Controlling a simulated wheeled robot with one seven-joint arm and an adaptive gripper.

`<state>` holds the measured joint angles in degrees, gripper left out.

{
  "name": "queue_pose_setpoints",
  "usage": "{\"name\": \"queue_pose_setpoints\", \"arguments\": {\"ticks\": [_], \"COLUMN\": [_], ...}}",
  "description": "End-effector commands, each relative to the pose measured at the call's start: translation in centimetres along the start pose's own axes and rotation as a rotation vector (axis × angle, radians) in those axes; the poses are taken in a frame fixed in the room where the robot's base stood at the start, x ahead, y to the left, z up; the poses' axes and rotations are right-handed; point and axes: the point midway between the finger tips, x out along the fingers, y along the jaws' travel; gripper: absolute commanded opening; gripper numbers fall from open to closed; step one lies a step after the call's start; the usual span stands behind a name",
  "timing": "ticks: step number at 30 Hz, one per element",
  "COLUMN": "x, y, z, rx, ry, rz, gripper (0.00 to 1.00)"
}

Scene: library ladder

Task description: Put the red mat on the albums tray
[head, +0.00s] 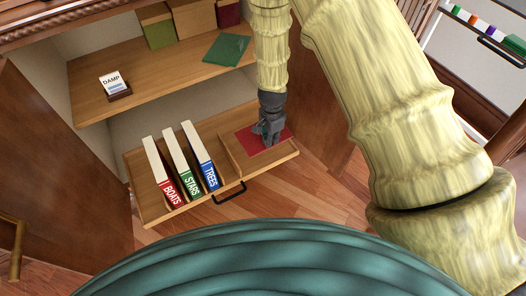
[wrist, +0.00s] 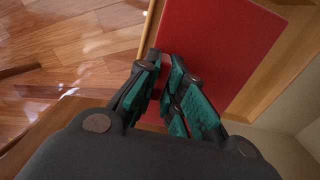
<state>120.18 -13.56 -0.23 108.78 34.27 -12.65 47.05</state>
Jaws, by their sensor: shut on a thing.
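The red mat (head: 250,140) is a flat red sheet over the right-hand part of the pulled-out wooden tray (head: 270,166). In the wrist view the mat (wrist: 225,45) fills the upper middle, with the wooden rim beside it. My gripper (head: 267,140) reaches down from above onto the mat. Its fingers (wrist: 165,82) are close together, with a bit of red between them, shut on the mat. I cannot tell whether the mat rests on the tray floor or is just above it. The fingers hide part of the mat.
Upright books marked BOATS (head: 168,186), STARS (head: 186,176) and TREES (head: 204,167) stand in the tray's left part. A black handle (head: 231,194) is on its front. The shelf above holds a DAMP box (head: 113,83) and a green mat (head: 227,49). Cabinet sides flank the tray.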

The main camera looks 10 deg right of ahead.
Motion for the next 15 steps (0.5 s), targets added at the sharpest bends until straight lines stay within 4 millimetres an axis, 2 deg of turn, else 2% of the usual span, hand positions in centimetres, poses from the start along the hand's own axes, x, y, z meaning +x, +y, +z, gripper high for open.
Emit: {"name": "queue_pose_setpoints", "arguments": {"ticks": [5,15], "x": [0.8,5.8], "y": [-0.4,-0.3], "z": [0.1,0.0], "rx": [0.020,0.019], "ry": [0.001,0.001], "rz": [0.001,0.001], "gripper": [0.00,0.00]}}
